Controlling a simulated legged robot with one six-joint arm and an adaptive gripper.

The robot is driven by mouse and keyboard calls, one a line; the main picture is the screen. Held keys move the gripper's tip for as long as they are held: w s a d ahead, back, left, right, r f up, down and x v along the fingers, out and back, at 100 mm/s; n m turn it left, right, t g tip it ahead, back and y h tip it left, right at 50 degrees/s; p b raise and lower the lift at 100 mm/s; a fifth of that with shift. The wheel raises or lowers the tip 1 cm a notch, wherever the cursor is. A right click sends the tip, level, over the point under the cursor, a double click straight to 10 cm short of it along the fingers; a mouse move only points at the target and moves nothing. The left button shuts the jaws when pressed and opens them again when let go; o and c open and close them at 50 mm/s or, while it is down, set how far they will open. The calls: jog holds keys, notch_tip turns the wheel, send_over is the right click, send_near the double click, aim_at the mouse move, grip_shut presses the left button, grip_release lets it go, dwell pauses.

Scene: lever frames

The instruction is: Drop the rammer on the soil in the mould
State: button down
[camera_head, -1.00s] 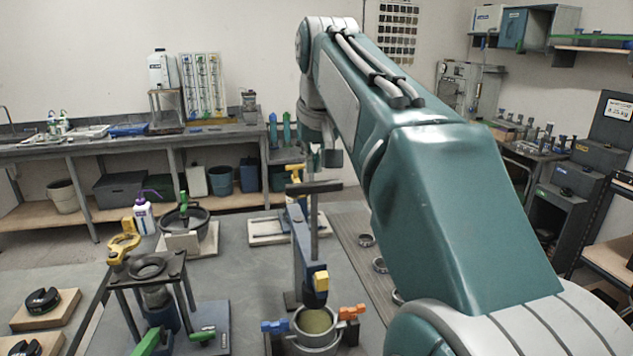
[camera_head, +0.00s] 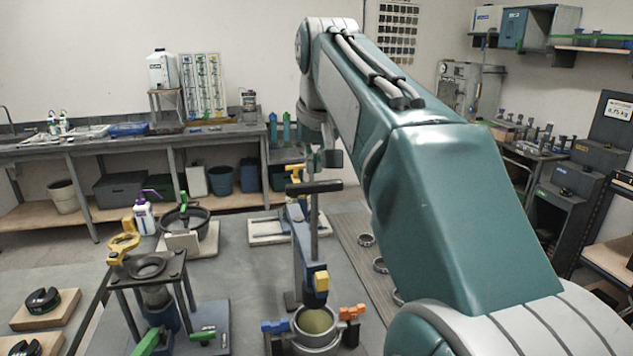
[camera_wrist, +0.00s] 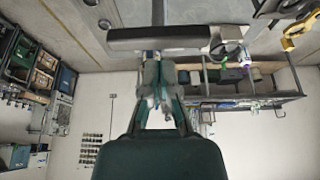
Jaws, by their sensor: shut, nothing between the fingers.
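The rammer's dark T-shaped handle (camera_head: 314,187) stands upright on a rod above a dark blue upright frame with a yellow block (camera_head: 320,281). The mould (camera_head: 316,340) is below, a round metal ring with blue and orange clamps. Olive-brown soil (camera_head: 314,320) fills the part of the mould that I see. My gripper (camera_head: 318,170) is just above the handle, shut with nothing in it. In the wrist view, the handle bar (camera_wrist: 160,38) lies across the picture just beyond my fingers (camera_wrist: 160,72). I cannot tell whether they touch it.
A black stand with a ring top (camera_head: 150,265) and green levers is left of the mould. A wide dark pan (camera_head: 183,222) and a white bottle (camera_head: 144,220) stand farther back. Bare bench (camera_head: 250,265) lies between.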

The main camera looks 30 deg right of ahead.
jog(key=shift+f, duration=1.3)
jog(key=shift+r, duration=3.5)
